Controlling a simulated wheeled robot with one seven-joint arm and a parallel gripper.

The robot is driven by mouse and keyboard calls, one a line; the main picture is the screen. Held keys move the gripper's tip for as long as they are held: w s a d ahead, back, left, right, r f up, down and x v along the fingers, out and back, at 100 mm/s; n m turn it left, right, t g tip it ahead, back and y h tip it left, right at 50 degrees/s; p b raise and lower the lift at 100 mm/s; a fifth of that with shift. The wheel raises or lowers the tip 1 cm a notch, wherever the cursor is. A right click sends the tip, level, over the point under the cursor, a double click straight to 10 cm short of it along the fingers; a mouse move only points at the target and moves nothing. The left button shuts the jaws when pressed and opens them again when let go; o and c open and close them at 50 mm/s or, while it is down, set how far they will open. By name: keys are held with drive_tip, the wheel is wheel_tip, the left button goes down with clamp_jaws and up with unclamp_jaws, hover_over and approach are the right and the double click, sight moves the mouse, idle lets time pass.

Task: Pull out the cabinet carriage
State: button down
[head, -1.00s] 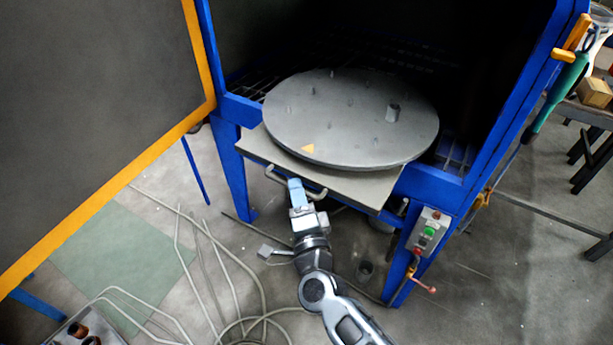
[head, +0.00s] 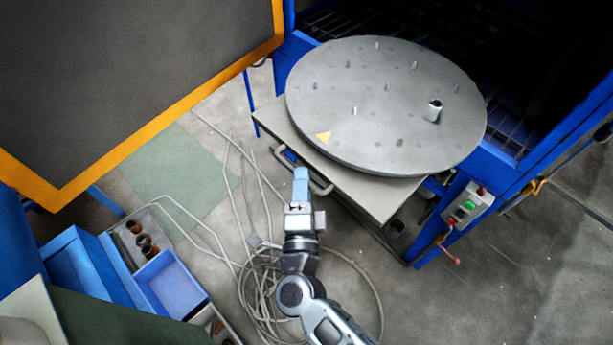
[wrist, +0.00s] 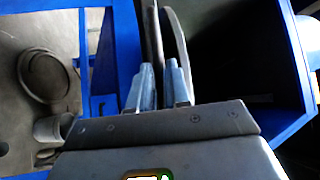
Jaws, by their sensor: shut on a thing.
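The cabinet carriage (head: 362,196) is a grey plate with a round turntable (head: 385,90) on top. It stands partly out of the blue cabinet (head: 520,165). The turntable carries several short pegs and a yellow triangle mark. A bar handle (head: 322,188) runs along the carriage's front edge. My gripper (head: 301,178) is shut on the handle, its blue fingers over the bar's middle. In the wrist view the blue fingers (wrist: 160,88) point toward the carriage; the handle itself is hard to make out there.
The open cabinet door (head: 130,80) with a yellow edge stands at left. Loose cables (head: 262,285) lie on the floor beside my arm. A blue bin (head: 170,283) and small cups stand at lower left. A control box (head: 466,204) is on the cabinet's right front.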

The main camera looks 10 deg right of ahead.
drive_tip(key=shift+f, duration=0.1)
drive_tip(key=c, duration=1.4)
unclamp_jaws()
drive_tip(key=shift+c, duration=0.2)
drive_tip(key=shift+s, duration=0.15)
drive_tip(key=b+v, duration=0.1)
drive_tip(key=v, duration=0.6)
drive_tip(key=shift+s, duration=0.3)
drive_tip(key=s+d+r+n+g+y, duration=0.1)
drive_tip(key=s+d+r+n, duration=0.3)
drive_tip(key=s, duration=0.5)
drive_tip(key=s+d+r+n+g+y, duration=0.1)
drive_tip(key=s+d+r+n+g, duration=0.1)
drive_tip(key=s+d+r+n, duration=0.3)
drive_tip(key=s+d+r+n+g+y, duration=0.1)
drive_tip(key=s+d+r+n, duration=0.4)
drive_tip(key=s+d+n, duration=0.4)
drive_tip(key=s, duration=0.4)
drive_tip(key=shift+s+g, duration=0.3)
